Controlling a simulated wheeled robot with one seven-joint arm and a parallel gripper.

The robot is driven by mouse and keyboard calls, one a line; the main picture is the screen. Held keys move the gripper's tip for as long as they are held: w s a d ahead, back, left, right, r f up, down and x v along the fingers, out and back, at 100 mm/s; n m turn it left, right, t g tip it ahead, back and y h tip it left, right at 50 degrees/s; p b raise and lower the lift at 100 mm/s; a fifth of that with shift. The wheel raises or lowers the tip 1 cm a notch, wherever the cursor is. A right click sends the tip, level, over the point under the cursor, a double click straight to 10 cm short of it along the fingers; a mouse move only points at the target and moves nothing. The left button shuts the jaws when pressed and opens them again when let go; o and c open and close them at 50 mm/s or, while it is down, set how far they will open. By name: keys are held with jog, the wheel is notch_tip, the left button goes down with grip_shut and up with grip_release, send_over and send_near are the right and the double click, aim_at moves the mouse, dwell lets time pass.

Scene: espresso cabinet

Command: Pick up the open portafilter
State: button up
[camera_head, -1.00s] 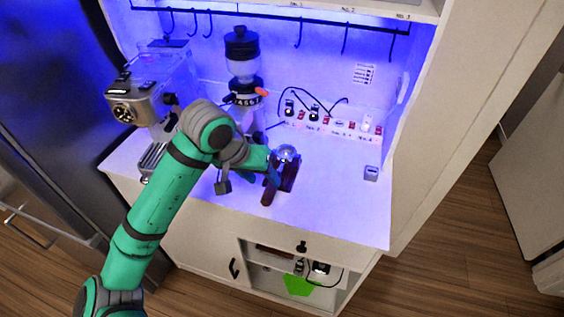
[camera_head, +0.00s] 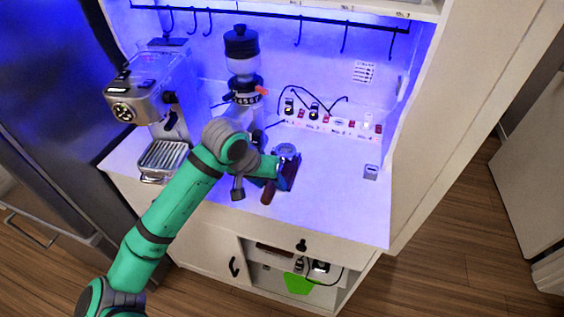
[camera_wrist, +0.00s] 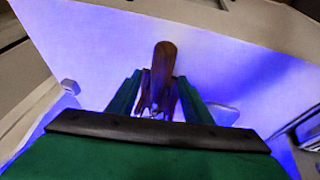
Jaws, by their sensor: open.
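The open portafilter shows in the head view as a round metal basket (camera_head: 286,151) with a brown handle (camera_head: 267,194) pointing toward the counter's front edge. A dark brown support (camera_head: 293,178) stands beside it, and my gripper partly hides both. In the wrist view the brown handle (camera_wrist: 163,62) lies between the two green fingers of my gripper (camera_wrist: 161,82). The fingers are open, one on each side, with gaps to the handle. In the head view my gripper (camera_head: 280,174) is low over the counter, right at the portafilter. Whether the fingers touch it cannot be told.
The espresso machine (camera_head: 150,95) stands at the left and the grinder (camera_head: 243,80) behind my wrist. A small grey box (camera_head: 371,172) sits at the right. A row of switches (camera_head: 335,120) lies along the back wall. The counter's right front (camera_head: 345,215) is clear.

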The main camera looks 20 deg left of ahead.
jog(key=shift+f, duration=0.25)
dwell(0.3)
grip_shut()
